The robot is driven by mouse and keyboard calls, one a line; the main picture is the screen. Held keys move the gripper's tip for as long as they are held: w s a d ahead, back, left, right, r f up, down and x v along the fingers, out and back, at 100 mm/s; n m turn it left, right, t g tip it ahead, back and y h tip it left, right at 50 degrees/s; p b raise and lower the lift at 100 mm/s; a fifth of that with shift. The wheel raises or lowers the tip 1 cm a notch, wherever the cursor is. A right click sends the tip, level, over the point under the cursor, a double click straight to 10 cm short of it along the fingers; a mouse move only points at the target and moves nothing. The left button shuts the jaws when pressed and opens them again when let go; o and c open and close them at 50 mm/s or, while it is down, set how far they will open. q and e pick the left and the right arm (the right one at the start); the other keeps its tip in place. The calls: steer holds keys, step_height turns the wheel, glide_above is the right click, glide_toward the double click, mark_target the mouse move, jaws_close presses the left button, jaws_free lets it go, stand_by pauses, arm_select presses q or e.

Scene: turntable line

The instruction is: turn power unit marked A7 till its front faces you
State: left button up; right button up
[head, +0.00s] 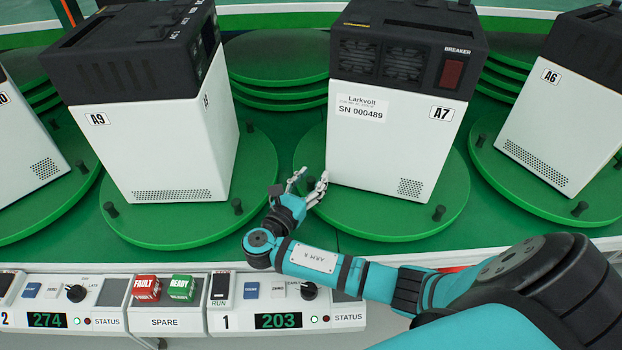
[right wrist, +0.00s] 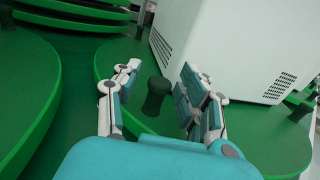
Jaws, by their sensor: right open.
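The power unit marked A7 (head: 395,140) stands upright on a round green turntable (head: 400,222), right of centre in the head view. The side toward me has two fan grilles, a red BREAKER switch, a Larkvolt SN 000489 label and a small vent. My right gripper (head: 308,187) is open at the turntable's left edge, just left of the unit's lower corner. In the right wrist view a dark green peg (right wrist: 157,96) on the turntable shows between the open fingers (right wrist: 160,75); contact cannot be told. The white unit (right wrist: 240,45) is right of them.
Unit A9 (head: 150,150) stands on the turntable to the left, unit A6 (head: 560,125) on the one to the right. A control panel (head: 270,318) with buttons, knobs and displays reading 274 and 203 runs along the front, below my right arm. Empty green discs (head: 275,60) lie behind.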

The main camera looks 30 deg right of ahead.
jaws_close()
steer(key=shift+f, duration=0.1)
stand_by(0.5)
